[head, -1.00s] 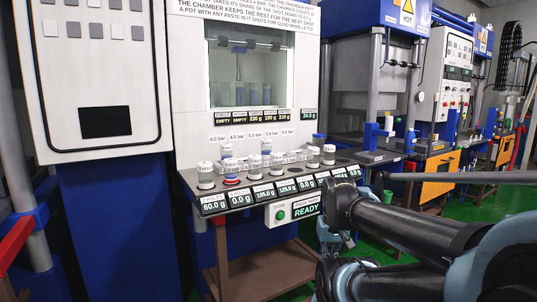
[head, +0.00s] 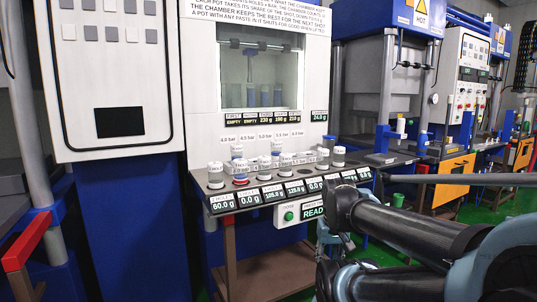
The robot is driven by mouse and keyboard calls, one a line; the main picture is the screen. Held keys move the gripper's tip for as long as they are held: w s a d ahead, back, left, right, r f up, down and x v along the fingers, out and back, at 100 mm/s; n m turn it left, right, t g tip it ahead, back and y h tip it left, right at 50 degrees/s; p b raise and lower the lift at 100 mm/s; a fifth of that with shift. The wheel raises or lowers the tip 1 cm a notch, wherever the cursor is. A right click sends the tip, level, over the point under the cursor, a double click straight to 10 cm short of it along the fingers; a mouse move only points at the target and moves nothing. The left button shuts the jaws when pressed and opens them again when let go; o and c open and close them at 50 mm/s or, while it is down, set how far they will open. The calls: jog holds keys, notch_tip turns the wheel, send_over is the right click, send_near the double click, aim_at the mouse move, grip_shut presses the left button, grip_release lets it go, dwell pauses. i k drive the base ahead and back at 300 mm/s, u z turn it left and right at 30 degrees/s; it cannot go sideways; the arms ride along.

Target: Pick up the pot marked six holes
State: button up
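Several small pots with white tops stand on the dark shelf (head: 205,190) of the metering machine. One grey-bodied pot (head: 215,178) stands at the left front, above the 60.0 g display. Others include a pot on a red ring (head: 241,172), a pot in the middle (head: 286,163) and a pot at the right (head: 339,156). The hole markings are too small to read, so I cannot tell which pot is marked six holes. My gripper cannot be made out.
A row of gram displays (head: 273,194) runs along the shelf's front edge. Below it is a panel with a green button (head: 288,216), its READY sign partly covered by my arm. A glass window (head: 258,75) is above the shelf. Blue presses (head: 375,60) stand to the right.

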aim_at(276, 145)
jog(key=u, duration=0.1)
jog(key=i, duration=0.5)
jog(key=z, duration=0.85)
